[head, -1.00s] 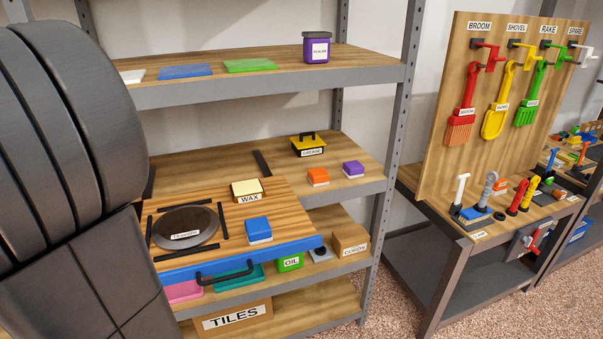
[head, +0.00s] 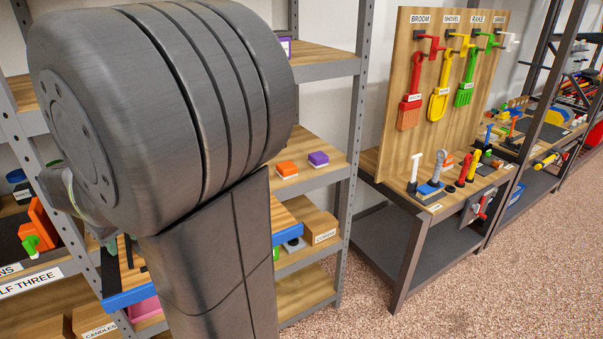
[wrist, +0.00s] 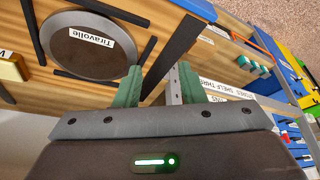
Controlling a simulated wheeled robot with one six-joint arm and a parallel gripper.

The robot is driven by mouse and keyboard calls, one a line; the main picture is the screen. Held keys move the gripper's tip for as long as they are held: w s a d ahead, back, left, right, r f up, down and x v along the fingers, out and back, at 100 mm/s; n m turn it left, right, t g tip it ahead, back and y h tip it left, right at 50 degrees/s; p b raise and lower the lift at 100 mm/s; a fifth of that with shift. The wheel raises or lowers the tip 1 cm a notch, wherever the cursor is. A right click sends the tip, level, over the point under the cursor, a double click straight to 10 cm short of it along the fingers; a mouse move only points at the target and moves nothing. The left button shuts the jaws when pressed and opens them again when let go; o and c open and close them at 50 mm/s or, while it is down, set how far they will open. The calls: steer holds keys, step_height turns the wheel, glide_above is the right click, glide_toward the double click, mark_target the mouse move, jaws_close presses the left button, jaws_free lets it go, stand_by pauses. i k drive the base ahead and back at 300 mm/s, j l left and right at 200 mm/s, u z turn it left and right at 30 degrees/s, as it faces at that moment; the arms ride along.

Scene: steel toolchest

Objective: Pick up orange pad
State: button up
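The orange pad (head: 287,168) is a small orange-topped block with a pale base. It sits on the middle shelf board (head: 326,176) in the head view, just right of my arm's large grey joint. I do not see it in the wrist view. My gripper (wrist: 160,68) shows two green fingers spread apart with nothing between them. It is over the wooden tray area with the round Tiravolle disc (wrist: 92,44), away from the orange pad. In the head view my arm hides most of the gripper.
A purple pad (head: 318,158) sits just right of the orange pad. A shelf post (head: 356,130) stands to their right and the upper shelf (head: 325,64) is above them. A labelled box (head: 312,226) is on the shelf below. A tool board (head: 440,90) stands farther right.

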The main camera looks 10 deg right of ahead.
mark_target(286, 170)
steer(key=i+l+z, duration=0.2)
steer(key=z, duration=0.15)
steer(key=i+l+z, duration=0.15)
steer(key=i+z, duration=0.55)
steer(key=i, duration=0.2)
